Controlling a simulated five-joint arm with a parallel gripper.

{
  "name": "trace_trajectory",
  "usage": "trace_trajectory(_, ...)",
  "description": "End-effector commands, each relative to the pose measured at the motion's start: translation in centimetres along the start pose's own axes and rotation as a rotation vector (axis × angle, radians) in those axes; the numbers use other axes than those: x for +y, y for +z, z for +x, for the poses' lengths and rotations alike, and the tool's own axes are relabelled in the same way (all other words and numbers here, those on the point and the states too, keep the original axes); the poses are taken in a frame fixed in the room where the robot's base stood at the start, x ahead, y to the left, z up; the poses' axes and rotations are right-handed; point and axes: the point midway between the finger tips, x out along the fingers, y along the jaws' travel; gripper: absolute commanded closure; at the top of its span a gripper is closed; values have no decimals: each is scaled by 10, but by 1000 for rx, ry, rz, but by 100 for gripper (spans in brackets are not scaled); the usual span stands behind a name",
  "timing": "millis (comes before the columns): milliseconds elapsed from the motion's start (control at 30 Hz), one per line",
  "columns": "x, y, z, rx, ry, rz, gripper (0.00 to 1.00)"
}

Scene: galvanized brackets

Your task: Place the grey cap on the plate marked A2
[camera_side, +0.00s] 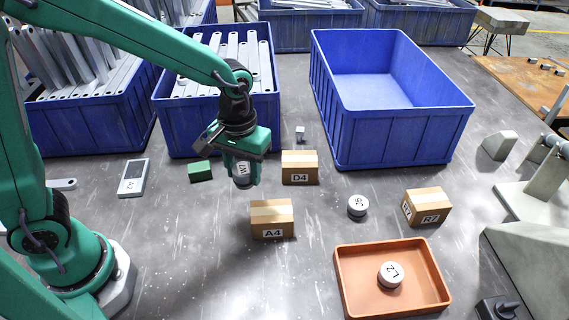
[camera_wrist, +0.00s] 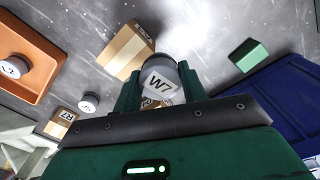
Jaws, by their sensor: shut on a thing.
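My gripper (camera_side: 244,172) is shut on a grey cap marked W7 (camera_side: 241,169). In the wrist view the cap (camera_wrist: 160,80) sits between the two green fingers (camera_wrist: 158,88), its W7 label facing the camera. The plate marked A2 (camera_side: 134,170) lies flat on the table to the left of my gripper, apart from it. The plate is not seen in the wrist view. I cannot tell exactly how high the cap is above the table.
A green block (camera_side: 201,171) lies between the plate and my gripper. Cardboard boxes D4 (camera_side: 299,165), A4 (camera_side: 271,215) and R7 (camera_side: 428,204) stand to the right. Another grey cap (camera_side: 357,206) and an orange tray (camera_side: 345,258) holding cap L2 (camera_side: 390,274) lie there too. Blue bins (camera_side: 215,130) stand behind.

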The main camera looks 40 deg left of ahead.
Motion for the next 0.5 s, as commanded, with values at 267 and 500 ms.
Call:
trace_trajectory(267, -52, -9, -7, 2, 1, -283, 83)
trace_trajectory(500, -106, -8, -12, 2, 1, -599, 83)
